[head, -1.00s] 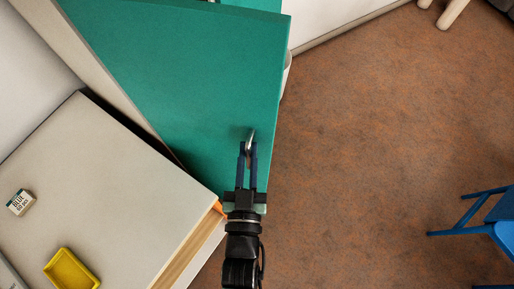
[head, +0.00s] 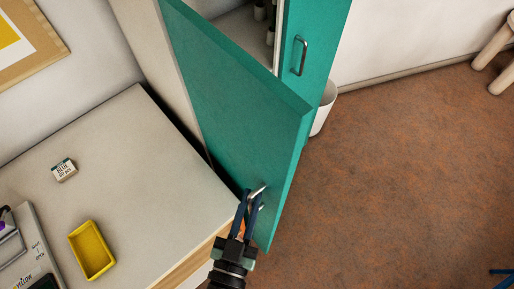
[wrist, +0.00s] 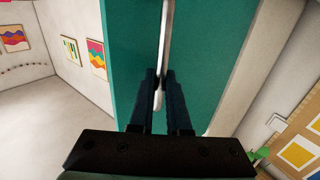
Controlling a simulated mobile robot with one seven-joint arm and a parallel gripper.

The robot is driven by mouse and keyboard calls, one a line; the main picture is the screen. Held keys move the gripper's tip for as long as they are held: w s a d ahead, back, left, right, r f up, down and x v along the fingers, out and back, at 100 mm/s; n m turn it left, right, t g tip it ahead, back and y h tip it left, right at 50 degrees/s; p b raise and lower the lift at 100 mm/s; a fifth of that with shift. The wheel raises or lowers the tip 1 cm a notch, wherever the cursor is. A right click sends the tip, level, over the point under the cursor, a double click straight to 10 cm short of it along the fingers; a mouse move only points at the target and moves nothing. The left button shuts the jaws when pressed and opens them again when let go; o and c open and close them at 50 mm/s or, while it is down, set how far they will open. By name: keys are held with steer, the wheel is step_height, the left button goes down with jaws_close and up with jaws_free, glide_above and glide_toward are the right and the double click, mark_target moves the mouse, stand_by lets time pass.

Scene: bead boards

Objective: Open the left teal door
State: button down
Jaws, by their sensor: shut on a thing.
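The left teal door (head: 225,100) stands open at an angle in the head view, swung out from the cabinet toward the desk side. My gripper (head: 257,197) is shut on its metal handle (head: 262,188), low on the door near its free edge. In the wrist view the fingers (wrist: 161,88) close around the upright handle bar (wrist: 164,40), in front of the teal door face (wrist: 205,60). The right teal door (head: 310,45), with its own handle (head: 300,55), looks shut. Part of the cabinet's inside (head: 245,30) shows between the doors.
A grey-topped desk (head: 120,150) stands close at left, with a yellow tray (head: 92,250) and a small labelled box (head: 64,170). A white bin (head: 322,108) stands beyond the cabinet. Brown floor (head: 400,170) at right is clear near the door.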

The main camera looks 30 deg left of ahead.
steer(key=shift+a, duration=0.1)
steer(key=c, duration=0.9)
jaws_free()
steer(key=shift+s, duration=0.1)
steer(key=shift+s+f, duration=0.1)
steer(key=shift+s, duration=0.2)
steer(key=s+d+b, duration=0.1)
steer(key=s+d, duration=0.1)
steer(key=s, duration=1)
steer(key=shift+d, duration=0.2)
